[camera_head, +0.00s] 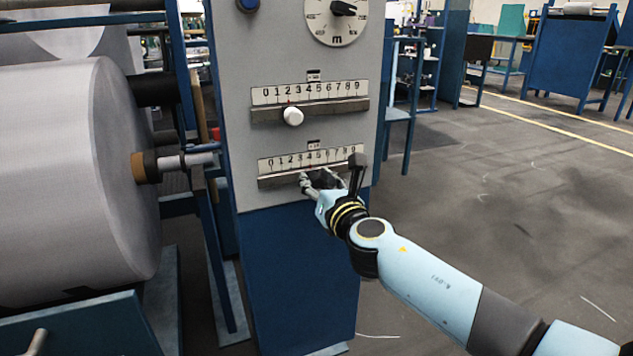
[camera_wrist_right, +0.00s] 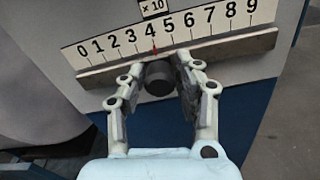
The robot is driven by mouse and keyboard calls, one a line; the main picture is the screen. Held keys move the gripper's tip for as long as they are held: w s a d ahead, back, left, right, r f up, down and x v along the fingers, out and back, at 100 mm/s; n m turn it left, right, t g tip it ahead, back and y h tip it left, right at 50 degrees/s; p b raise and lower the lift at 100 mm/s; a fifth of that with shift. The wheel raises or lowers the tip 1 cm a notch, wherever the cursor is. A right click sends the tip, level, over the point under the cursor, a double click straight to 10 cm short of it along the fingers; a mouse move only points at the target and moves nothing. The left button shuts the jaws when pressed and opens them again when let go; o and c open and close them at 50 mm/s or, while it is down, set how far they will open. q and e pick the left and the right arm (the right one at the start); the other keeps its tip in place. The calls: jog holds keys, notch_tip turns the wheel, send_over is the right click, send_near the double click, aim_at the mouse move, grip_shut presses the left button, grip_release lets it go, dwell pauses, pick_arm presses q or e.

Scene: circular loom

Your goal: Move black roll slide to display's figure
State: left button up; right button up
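The black roll slide's dark round knob (camera_wrist_right: 158,77) sits under the lower scale (camera_wrist_right: 165,35), numbered 0 to 9 and marked "x 10". A small red pointer (camera_wrist_right: 154,48) stands at about 4. My right gripper (camera_wrist_right: 163,78) is open, its two fingers on either side of the knob, with a gap visible on the right side. In the head view my right gripper (camera_head: 312,182) is at the lower scale (camera_head: 275,165) and hides the knob. The small label above that scale is too small to read in the head view. My left gripper is not in view.
An upper scale (camera_head: 340,89) with a white knob (camera_head: 293,116) is on the same grey panel (camera_head: 235,60). A dial (camera_head: 336,18) is above it. A large pale roll (camera_head: 70,170) stands to the left. Open floor (camera_head: 520,200) lies to the right.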

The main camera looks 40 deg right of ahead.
aim_at(337, 170)
grip_shut()
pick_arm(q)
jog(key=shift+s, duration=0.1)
pick_arm(e)
jog(key=shift+d, duration=0.1)
jog(key=d, duration=0.2)
jog(key=s+d+b, duration=0.1)
jog(key=d, duration=0.2)
jog(key=shift+s+d+f, duration=0.1)
jog(key=shift+s+d, duration=0.05)
jog(key=shift+s, duration=0.05)
jog(key=shift+d, duration=0.2)
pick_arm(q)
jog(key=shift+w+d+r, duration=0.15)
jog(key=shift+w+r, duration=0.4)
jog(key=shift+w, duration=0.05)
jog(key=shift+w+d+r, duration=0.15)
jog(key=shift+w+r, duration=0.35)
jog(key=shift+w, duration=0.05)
pick_arm(e)
jog(key=o, duration=0.7)
grip_release()
